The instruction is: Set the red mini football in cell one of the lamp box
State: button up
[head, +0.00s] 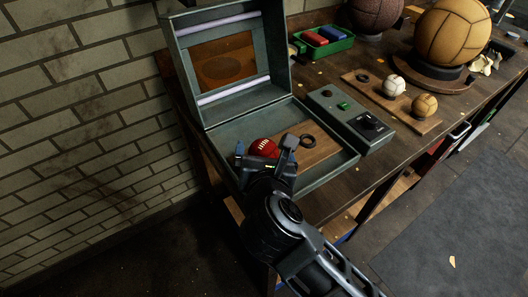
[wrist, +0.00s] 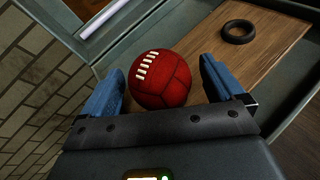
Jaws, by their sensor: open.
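The red mini football (head: 264,148) with white laces is inside the lamp box (head: 225,137), at the left end of its wooden board. In the wrist view the red ball (wrist: 160,79) sits between my two blue fingers with a gap on each side. My gripper (head: 265,160) is open around it. A black ring (head: 307,141) lies on the board to the right of the ball; it also shows in the wrist view (wrist: 238,31). The ball's underside is hidden, so I cannot tell if it rests in a cell.
The raised lid with light tubes (head: 232,87) stands behind. A control box (head: 350,117) adjoins the lamp box on the right. A wooden rack (head: 390,100) holds a white ball (head: 394,85) and a tan ball (head: 425,106). A brick wall is at left.

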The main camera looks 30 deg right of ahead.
jog(key=shift+r, duration=0.1)
jog(key=v, duration=1.2)
jog(key=shift+b, duration=0.4)
jog(key=s+d+r+n+t+h, duration=0.2)
jog(key=s+d+r+n+t, duration=0.15)
jog(key=s+d+n, duration=0.35)
jog(key=s+d+r+n+t+h, duration=0.1)
jog(key=s+d+r+n+t, duration=0.2)
jog(key=n, duration=0.7)
jog(key=s+a+f+n+g+y, duration=0.1)
jog(key=s+n, duration=0.5)
jog(key=n, duration=0.7)
jog(key=s+a+f+n+g+y, duration=0.2)
jog(key=s+f+n+y, duration=0.4)
jog(key=n, duration=0.8)
jog(key=s+a+y, duration=0.1)
jog(key=y, duration=0.1)
jog(key=shift+s+a+y, duration=0.2)
jog(key=shift+y, duration=0.1)
jog(key=shift+g, duration=0.25)
jog(key=shift+c, duration=0.2)
